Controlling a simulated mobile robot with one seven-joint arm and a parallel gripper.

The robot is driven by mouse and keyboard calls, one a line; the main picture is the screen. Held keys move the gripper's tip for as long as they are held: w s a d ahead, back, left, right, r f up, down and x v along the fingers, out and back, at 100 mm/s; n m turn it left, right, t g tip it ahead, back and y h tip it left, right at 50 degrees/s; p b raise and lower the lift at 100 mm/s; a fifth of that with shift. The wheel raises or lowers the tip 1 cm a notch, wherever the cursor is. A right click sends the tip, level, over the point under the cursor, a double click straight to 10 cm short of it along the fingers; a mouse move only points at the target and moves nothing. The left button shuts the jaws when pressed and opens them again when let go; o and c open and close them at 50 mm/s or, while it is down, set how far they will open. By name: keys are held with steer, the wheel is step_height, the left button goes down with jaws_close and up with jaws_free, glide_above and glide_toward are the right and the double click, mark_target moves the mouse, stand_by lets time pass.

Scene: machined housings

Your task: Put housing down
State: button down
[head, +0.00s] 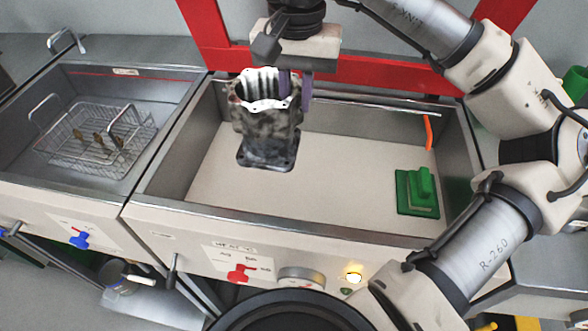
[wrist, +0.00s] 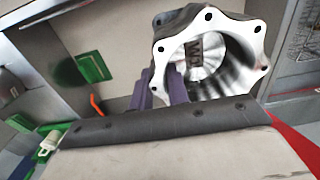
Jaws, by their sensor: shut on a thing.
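The machined housing (head: 266,128) is a grey, blotchy metal casting with a bright scalloped rim at the top and a dark square flange at the bottom. It is upright in the left part of the middle basin in the head view. From this angle I cannot tell whether its flange touches the basin floor. My gripper (head: 295,92) is shut on the housing's upper wall at its right side. In the wrist view, the purple fingers (wrist: 165,88) are at the rim of the housing (wrist: 215,52), and its ribbed bore shows.
The basin (head: 340,180) has a pale, mostly bare floor and raised metal walls. A green block (head: 417,192) stands at its right end, near an orange hook (head: 429,132). A wire basket (head: 95,138) sits in the left basin. A red frame (head: 375,74) runs behind.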

mark_target(296, 147)
step_height(296, 147, down, 19)
steer(key=p, duration=0.2)
steer(key=shift+p, duration=0.35)
steer(key=c, duration=1.3)
jaws_free()
steer(key=shift+s, duration=0.1)
steer(key=shift+c, duration=0.2)
step_height(296, 147, up, 12)
steer(key=shift+r+b, duration=0.1)
steer(key=shift+b, duration=0.8)
